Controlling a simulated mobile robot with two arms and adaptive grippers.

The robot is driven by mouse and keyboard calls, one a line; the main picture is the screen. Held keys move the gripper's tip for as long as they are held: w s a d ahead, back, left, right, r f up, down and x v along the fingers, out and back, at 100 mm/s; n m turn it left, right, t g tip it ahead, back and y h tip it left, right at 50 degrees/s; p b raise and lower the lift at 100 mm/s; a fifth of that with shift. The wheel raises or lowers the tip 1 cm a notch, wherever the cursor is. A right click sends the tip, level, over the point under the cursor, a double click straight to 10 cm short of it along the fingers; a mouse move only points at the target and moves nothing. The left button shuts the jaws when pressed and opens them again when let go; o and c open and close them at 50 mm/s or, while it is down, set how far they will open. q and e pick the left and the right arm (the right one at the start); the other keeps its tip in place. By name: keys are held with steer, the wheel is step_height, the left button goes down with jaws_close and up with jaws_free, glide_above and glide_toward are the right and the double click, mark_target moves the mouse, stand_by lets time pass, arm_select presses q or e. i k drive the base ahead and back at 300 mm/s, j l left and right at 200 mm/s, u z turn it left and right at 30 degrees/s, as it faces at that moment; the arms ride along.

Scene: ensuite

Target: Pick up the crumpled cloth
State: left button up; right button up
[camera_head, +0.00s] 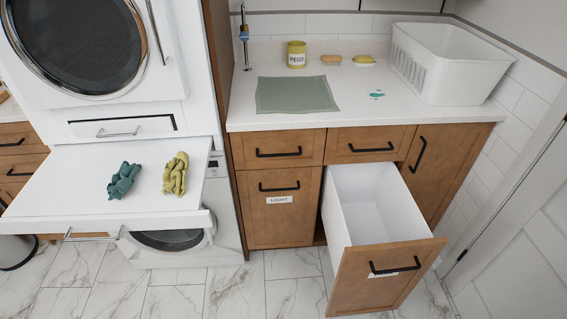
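Two crumpled cloths lie on the white pull-out shelf (75,190) at the left. One is a dark teal crumpled cloth (123,181). The other is a yellow-olive crumpled cloth (175,174), just to its right and apart from it. A flat grey-green cloth (296,95) lies spread on the white counter. Neither of my grippers is in view.
An open drawer (375,205) with a white inside juts out below the counter (345,112). On the counter stand a yellow PEGS tin (296,55), a white basket (450,62), a brush (331,59) and a yellow item (363,60). A dryer (75,45) is above the shelf.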

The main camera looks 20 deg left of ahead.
mark_target(123, 180)
steer(key=u, duration=1.6)
steer(key=z, duration=0.45)
steer(key=i+j+z, duration=0.1)
steer(key=z, duration=0.35)
steer(key=j+z, duration=0.15)
steer(key=z, duration=0.3)
steer(key=j+z, duration=0.25)
steer(key=j, duration=0.25)
steer(key=j+z, duration=0.3)
steer(key=j, duration=0.25)
steer(key=j+z, duration=0.25)
steer(key=j, duration=0.25)
steer(key=k+j+z, duration=0.1)
steer(key=j+z, duration=0.2)
steer(key=j, duration=0.2)
steer(key=k+j+z, duration=0.25)
steer(key=j, duration=0.25)
steer(key=i, duration=0.1)
